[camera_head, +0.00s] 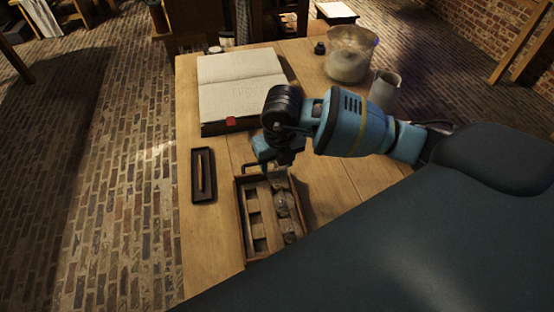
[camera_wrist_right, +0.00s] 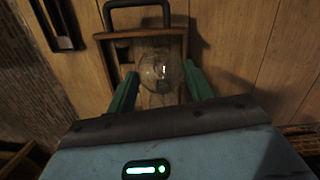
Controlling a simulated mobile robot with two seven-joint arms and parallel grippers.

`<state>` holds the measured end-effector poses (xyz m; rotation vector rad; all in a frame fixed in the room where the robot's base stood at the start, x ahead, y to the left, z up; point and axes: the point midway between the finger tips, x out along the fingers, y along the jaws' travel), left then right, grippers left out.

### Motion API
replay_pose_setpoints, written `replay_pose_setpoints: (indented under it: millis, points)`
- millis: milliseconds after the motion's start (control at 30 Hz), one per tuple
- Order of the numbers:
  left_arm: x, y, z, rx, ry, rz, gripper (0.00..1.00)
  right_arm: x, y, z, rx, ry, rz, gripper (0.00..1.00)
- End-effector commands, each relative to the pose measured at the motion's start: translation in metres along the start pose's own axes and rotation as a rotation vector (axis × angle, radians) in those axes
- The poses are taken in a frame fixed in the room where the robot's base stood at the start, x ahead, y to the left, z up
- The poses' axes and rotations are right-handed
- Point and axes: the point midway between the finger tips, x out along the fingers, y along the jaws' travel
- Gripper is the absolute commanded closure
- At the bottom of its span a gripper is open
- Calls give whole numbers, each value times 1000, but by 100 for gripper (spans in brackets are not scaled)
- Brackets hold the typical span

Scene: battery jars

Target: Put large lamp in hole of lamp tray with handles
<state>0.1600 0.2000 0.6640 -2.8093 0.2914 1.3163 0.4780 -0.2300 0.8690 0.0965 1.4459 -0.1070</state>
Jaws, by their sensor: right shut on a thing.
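The lamp tray (camera_head: 242,212) is a wooden box with a dark handle, on the table's front part. It has square holes on its left side and several glass bulbs along its right side. My right gripper (camera_wrist_right: 160,84) is over the tray's far end, pointing down, shut on a large clear glass lamp (camera_wrist_right: 158,72). The lamp is between the two green fingers in the right wrist view, with the tray's rim (camera_wrist_right: 110,36) and handle behind it. In the head view the gripper and arm partly hide the lamp and the tray's far end. My left gripper is not in view.
An open book (camera_head: 240,82) lies behind the tray. A small dark tray (camera_head: 203,175) with a thin stick lies to the left. A large glass jar (camera_head: 350,55) and a pale jug (camera_head: 384,88) stand at the back right.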

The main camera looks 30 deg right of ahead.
Motion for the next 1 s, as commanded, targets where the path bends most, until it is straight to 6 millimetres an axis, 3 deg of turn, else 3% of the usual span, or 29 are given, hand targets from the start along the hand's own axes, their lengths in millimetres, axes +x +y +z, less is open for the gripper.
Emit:
replay_pose_setpoints:
  millis: [1000]
  points:
    - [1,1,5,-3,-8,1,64,13,0,-2,0,1,-2,75]
